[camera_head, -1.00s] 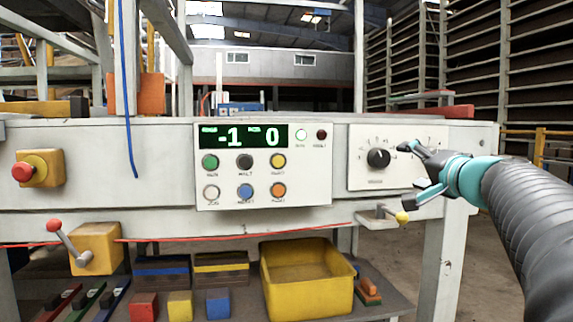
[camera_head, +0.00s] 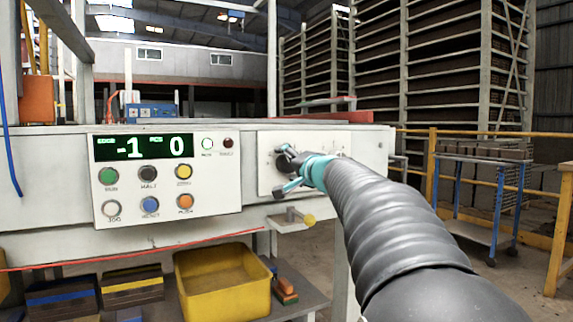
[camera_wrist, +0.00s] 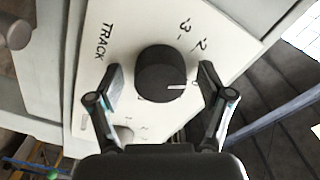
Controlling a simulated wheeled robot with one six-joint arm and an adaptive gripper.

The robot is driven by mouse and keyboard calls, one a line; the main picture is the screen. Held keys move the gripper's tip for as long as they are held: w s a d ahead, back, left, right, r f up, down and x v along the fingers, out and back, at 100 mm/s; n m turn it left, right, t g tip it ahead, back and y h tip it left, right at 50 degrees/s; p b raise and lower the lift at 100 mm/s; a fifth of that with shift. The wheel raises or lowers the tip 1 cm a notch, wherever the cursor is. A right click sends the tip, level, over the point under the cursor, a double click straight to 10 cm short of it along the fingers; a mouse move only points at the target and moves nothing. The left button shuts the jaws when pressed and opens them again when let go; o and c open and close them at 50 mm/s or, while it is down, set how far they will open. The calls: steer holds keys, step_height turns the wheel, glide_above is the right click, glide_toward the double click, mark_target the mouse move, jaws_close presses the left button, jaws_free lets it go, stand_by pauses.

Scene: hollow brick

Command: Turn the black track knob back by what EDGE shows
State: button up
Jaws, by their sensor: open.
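The black track knob (camera_wrist: 160,80) sits on a pale panel marked TRACK, with a white pointer line facing right in the wrist view. My gripper (camera_wrist: 160,75) is open, one finger on each side of the knob; contact is not clear. In the head view my gripper (camera_head: 281,170) is at the pale knob panel (camera_head: 335,140) and hides most of the knob.
Several coloured buttons (camera_head: 150,173) sit below the display. A yellow bin (camera_head: 222,284) stands on the lower shelf. A blue-legged trolley (camera_head: 487,205) and yellow rail (camera_head: 500,133) are at the right.

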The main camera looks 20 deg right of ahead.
steer(key=c, duration=1.2)
steer(key=shift+o, duration=0.2)
steer(key=shift+m, duration=0.4)
steer(key=shift+m+b, duration=0.4)
steer(key=shift+m, duration=2.1)
steer(key=o, duration=1.2)
steer(key=shift+c, duration=0.2)
